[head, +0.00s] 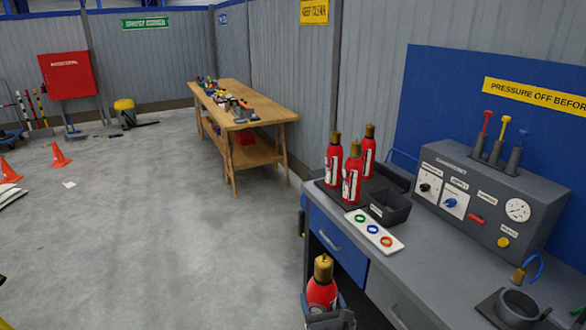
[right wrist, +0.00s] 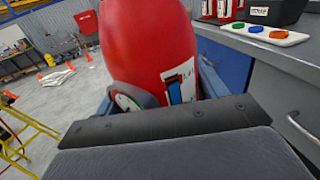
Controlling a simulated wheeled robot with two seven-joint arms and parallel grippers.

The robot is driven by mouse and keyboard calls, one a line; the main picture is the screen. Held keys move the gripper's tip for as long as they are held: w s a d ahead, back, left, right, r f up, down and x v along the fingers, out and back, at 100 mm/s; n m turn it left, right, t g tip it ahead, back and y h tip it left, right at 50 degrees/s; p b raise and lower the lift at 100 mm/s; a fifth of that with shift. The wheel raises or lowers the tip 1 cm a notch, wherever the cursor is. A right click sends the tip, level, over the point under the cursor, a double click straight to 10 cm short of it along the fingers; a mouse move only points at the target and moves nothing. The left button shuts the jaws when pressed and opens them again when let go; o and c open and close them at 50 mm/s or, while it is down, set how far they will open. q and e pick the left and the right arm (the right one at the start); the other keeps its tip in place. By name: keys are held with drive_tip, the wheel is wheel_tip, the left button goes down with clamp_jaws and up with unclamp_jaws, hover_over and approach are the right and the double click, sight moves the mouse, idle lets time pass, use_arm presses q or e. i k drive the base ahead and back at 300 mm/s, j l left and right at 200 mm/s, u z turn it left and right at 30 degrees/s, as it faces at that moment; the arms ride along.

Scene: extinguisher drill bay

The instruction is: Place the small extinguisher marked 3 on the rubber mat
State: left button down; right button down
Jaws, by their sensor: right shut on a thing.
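A red extinguisher with a brass top (head: 321,287) is held upright in my right gripper (head: 328,314), in front of the workbench and beside its drawers. In the right wrist view, its red body (right wrist: 150,45) fills the middle, with a round gauge and part of a label against the dark gripper pad. I cannot read a number on it. A dark mat (head: 378,187) lies on the bench's left end. Three more red extinguishers (head: 351,181) stand upright on it, close together. Their numbers are too small to read. My left gripper is out of view.
On the grey workbench (head: 425,258), a black bin (head: 389,208) and a white tray with coloured rings (head: 374,234) sit beside the mat. A grey control panel (head: 487,203) stands behind. A wooden table (head: 252,108) is farther back.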

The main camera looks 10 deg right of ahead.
sight(377, 189)
drive_tip(key=i+j+z, duration=0.25)
drive_tip(key=i+z, duration=0.15)
drive_tip(key=i, duration=0.15)
drive_tip(key=i+j+z, duration=0.45)
drive_tip(key=i, duration=0.05)
